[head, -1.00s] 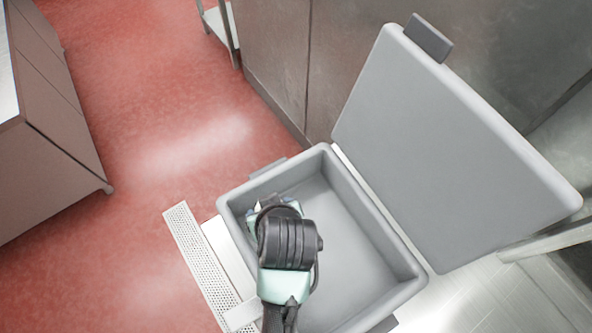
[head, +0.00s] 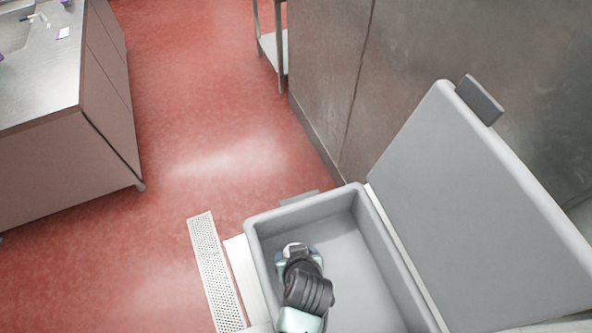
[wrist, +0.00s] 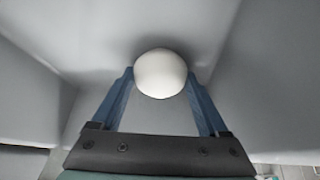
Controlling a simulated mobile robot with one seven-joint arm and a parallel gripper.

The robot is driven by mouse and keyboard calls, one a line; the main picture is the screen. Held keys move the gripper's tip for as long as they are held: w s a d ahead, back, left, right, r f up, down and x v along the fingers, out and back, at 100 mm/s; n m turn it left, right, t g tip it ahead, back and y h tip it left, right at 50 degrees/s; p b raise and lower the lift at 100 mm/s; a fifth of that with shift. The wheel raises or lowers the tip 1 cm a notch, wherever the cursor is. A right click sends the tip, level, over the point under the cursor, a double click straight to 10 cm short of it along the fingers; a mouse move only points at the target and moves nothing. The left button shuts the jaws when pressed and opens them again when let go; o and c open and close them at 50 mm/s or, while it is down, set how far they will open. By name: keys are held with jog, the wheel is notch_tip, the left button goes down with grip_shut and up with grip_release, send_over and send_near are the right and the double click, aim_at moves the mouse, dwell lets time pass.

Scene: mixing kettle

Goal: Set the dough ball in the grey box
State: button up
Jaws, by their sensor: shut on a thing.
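The grey box (head: 371,275) stands open at the lower right of the head view, with its grey lid (head: 480,190) tilted up on its right side. My gripper (head: 296,249) reaches down into the box near its left inner wall. In the wrist view the white, round dough ball (wrist: 160,74) sits between the two blue fingers of my gripper (wrist: 160,82), which are shut on it. Grey box walls and floor surround the ball there. I cannot tell whether the ball touches the box floor. The ball is hidden by my arm in the head view.
A perforated metal strip (head: 215,272) lies along the left of the box. A steel counter (head: 75,150) stands at the upper left, and steel panels (head: 400,80) rise behind the lid. The red floor (head: 200,110) between them is clear.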

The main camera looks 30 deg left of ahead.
jog(key=o, duration=1.3)
jog(key=shift+f, duration=0.1)
jog(key=shift+r, duration=0.25)
jog(key=v, duration=1.2)
jog(key=w+d+r+m+t, duration=0.15)
jog(key=w+r+t, duration=0.45)
jog(key=w+r, duration=0.9)
jog(key=w+d+r+m+t+h, duration=0.1)
jog(key=w+r+t, duration=0.15)
jog(key=r, duration=0.65)
jog(key=w+d+r+m+t, duration=0.15)
jog(key=r+t, duration=0.25)
jog(key=r, duration=0.4)
jog(key=s+d+r+m+t+h, duration=0.1)
jog(key=s+r+t, duration=0.2)
jog(key=r, duration=0.6)
jog(key=s+d+r+m+t, duration=0.1)
jog(key=s+d+r+t, duration=0.1)
jog(key=r, duration=0.8)
jog(key=s+d+r+m+t+h, duration=0.1)
jog(key=s+r+t, duration=0.2)
jog(key=r, duration=0.7)
jog(key=shift+s+d+r+m+t+h+b, duration=0.15)
jog(key=shift+s+m+t+h+b, duration=0.2)
jog(key=shift+t, duration=0.7)
